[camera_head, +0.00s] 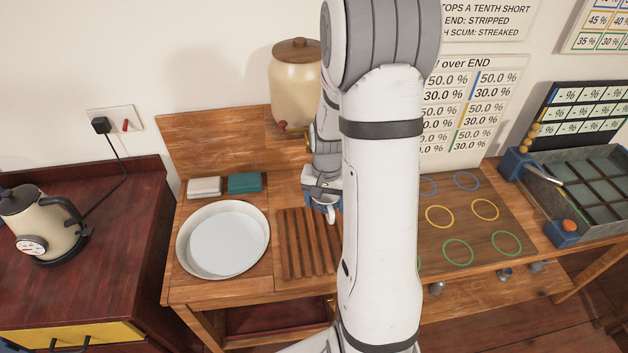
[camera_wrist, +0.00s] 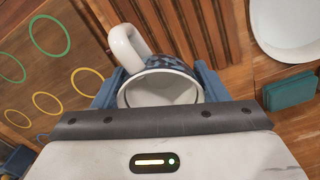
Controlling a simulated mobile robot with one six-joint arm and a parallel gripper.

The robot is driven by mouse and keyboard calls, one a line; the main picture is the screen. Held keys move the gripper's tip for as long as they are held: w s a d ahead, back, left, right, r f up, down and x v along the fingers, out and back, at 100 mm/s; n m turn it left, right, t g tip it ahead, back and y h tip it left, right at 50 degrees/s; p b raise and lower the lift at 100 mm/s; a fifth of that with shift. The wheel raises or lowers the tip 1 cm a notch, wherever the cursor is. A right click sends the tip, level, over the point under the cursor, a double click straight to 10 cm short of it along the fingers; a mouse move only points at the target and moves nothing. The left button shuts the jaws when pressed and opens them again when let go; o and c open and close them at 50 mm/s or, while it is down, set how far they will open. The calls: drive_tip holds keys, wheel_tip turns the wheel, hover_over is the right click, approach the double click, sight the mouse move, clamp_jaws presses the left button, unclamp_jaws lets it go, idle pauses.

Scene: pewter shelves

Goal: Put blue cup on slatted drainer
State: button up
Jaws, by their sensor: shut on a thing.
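The blue cup (camera_wrist: 160,88) has a dark blue checked outside, a white inside and a white handle (camera_wrist: 128,45). It sits between the blue jaws of my gripper (camera_wrist: 160,84), which is shut on it. Its open mouth faces the wrist camera. In the head view my gripper (camera_head: 322,200) is at the back right part of the slatted drainer (camera_head: 297,245), and my arm hides most of the cup. The drainer's brown slats also show beyond the cup in the wrist view (camera_wrist: 200,30). I cannot tell whether the cup touches the slats.
A white round basin (camera_head: 222,240) is left of the drainer. A grey block (camera_head: 204,187) and a teal block (camera_head: 244,182) lie behind it. A beige dispenser (camera_head: 295,85) stands at the back. Coloured rings (camera_head: 440,216) mark the board on the right. A kettle (camera_head: 40,222) stands far left.

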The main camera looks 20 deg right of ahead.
drive_tip(key=shift+w+f, duration=0.1)
drive_tip(key=shift+w, duration=0.35)
drive_tip(key=shift+f+b, duration=3.15)
drive_tip(key=shift+f, duration=1)
drive_tip(key=shift+s, duration=0.1)
drive_tip(key=o, duration=1.1)
drive_tip(key=shift+o, duration=0.2)
drive_tip(key=shift+r, duration=0.15)
wheel_tip(320, 180, up, 8)
drive_tip(key=shift+f, duration=0.2)
